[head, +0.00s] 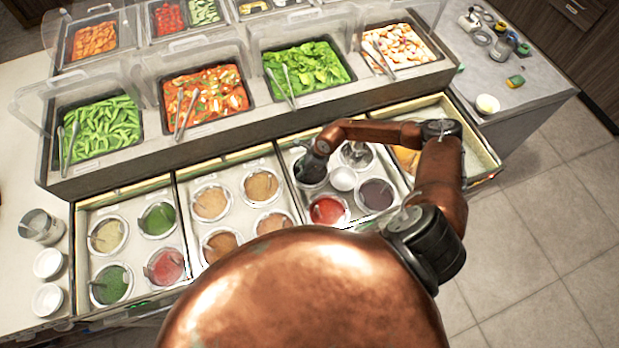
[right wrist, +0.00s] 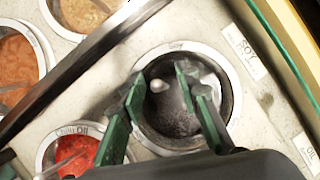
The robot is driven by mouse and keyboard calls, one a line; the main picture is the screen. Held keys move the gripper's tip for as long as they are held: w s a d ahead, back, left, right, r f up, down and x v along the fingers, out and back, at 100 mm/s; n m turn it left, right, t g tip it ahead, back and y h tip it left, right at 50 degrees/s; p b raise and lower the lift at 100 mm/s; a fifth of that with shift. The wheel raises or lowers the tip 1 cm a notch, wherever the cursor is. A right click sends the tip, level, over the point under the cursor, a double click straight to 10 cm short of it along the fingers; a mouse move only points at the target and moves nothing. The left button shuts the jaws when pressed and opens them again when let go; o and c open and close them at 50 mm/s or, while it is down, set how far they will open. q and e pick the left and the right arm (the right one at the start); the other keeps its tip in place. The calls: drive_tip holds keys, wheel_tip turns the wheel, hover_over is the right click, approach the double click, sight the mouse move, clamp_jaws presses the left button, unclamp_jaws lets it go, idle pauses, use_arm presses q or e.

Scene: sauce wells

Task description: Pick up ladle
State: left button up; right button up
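My right gripper (head: 314,160) is over the back-left sauce well of the third drawer section. In the right wrist view its two green-padded fingers (right wrist: 160,83) are open, above a dark round well labelled Soy (right wrist: 172,122). A pale, rounded tip, perhaps the end of the ladle (right wrist: 158,86), shows between the fingertips. The rest of that ladle is hidden or too dark to make out, and I cannot tell if a finger touches it. The red chili oil well (right wrist: 72,153) lies beside it. My left gripper is not in view.
Other wells with ladles surround it, including a red one (head: 327,209) and a dark one (head: 376,194). A small white bowl (head: 343,179) sits between them. A dark divider (right wrist: 75,70) crosses the wrist view. Food trays with tongs (head: 201,90) stand behind.

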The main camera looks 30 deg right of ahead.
clamp_jaws()
idle(0.3)
wheel_tip(320, 180, up, 10)
drive_tip(key=shift+r+b, duration=0.1)
drive_tip(key=shift+b, duration=0.6)
